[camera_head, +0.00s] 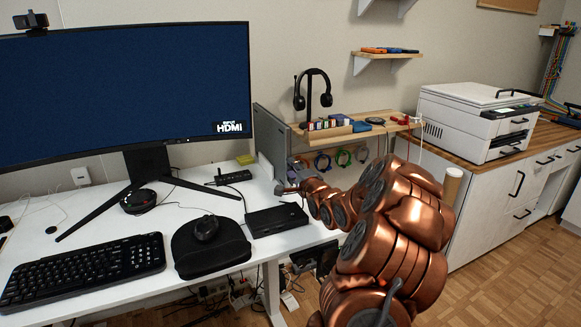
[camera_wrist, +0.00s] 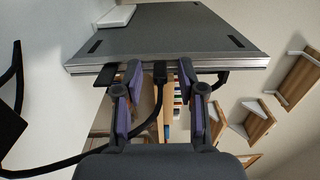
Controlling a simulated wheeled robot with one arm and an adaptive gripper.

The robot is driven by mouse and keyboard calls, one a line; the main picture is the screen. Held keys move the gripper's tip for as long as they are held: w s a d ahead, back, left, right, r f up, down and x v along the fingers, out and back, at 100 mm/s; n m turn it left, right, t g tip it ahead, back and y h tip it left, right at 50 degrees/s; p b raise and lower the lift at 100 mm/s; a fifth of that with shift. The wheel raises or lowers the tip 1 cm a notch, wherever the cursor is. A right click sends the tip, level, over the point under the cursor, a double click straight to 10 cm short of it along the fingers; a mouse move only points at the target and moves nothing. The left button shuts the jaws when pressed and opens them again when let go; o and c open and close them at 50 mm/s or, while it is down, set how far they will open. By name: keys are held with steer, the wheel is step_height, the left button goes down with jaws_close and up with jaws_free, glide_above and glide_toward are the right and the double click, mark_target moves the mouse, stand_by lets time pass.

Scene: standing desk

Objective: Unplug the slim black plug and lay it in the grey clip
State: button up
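My gripper (camera_wrist: 160,88) is open, its two purple-padded fingers pointing at the edge of a grey panel (camera_wrist: 170,32). Between the fingers, with a gap on each side, a slim black plug (camera_wrist: 160,73) sits in that edge. A black cable runs from it down and to the left. In the head view my gripper (camera_head: 284,187) is small, low beside the upright grey panel (camera_head: 271,140), and the plug cannot be made out. I cannot pick out the grey clip in either view.
A flat black piece (camera_wrist: 106,74) and another black connector (camera_wrist: 221,78) sit on the same edge, close outside the fingers. A black box (camera_head: 276,219), mouse (camera_head: 205,228) and keyboard (camera_head: 80,271) lie on the white desk. A wooden shelf (camera_head: 350,131) with small items is behind.

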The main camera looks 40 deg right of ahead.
mark_target(292, 169)
steer(key=shift+c, duration=0.4)
jaws_close()
stand_by(0.6)
steer(key=shift+v, duration=2.85)
steer(key=shift+s+a, duration=0.1)
